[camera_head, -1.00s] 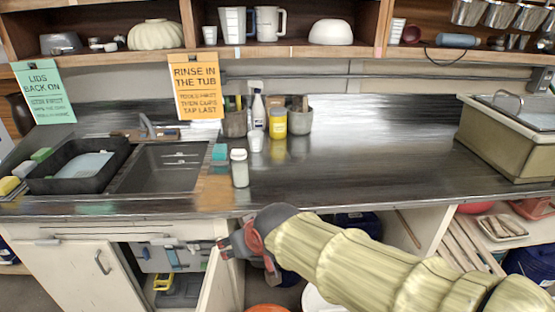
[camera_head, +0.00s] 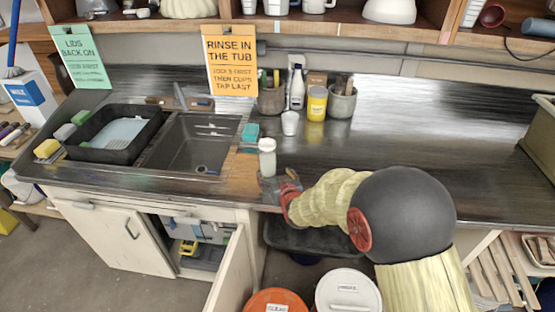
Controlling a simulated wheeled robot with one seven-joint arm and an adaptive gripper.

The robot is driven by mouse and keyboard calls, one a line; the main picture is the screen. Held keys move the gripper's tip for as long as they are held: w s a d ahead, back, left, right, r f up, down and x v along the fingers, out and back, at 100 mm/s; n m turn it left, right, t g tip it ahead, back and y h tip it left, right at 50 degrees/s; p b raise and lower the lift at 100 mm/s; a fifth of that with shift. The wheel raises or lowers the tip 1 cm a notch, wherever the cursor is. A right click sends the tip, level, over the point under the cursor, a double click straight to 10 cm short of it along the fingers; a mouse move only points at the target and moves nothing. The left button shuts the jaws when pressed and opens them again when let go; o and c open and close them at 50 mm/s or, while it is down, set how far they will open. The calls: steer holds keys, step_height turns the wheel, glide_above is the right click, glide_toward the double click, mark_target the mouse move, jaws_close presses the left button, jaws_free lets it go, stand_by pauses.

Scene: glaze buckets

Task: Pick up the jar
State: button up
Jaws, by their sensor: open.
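A small clear jar with a white lid (camera_head: 267,158) stands upright on the dark counter (camera_head: 420,150), near its front edge and just right of the sink. My gripper (camera_head: 270,186) is at the counter's front edge, just below and close to the jar in the picture. It is open, with nothing seen in it. Its fingers are small and partly hidden by the red wrist, so I cannot tell whether they touch the jar.
A teal sponge (camera_head: 250,132) and white cup (camera_head: 290,123) are behind the jar, with a yellow-labelled jar (camera_head: 316,104) and tool pots farther back. The sink (camera_head: 197,145) lies left. The counter is clear to the right. An open cabinet door (camera_head: 231,270) is below.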

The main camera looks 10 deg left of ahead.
mark_target(270, 169)
steer(key=x, duration=0.2)
steer(key=b+x, duration=0.1)
steer(key=x, duration=0.3)
steer(key=shift+w+a+b, duration=0.2)
steer(key=shift+a+b, duration=0.2)
steer(key=shift+c, duration=0.5)
steer(key=c, duration=1.5)
steer(key=shift+r, duration=0.15)
steer(key=shift+c, duration=0.3)
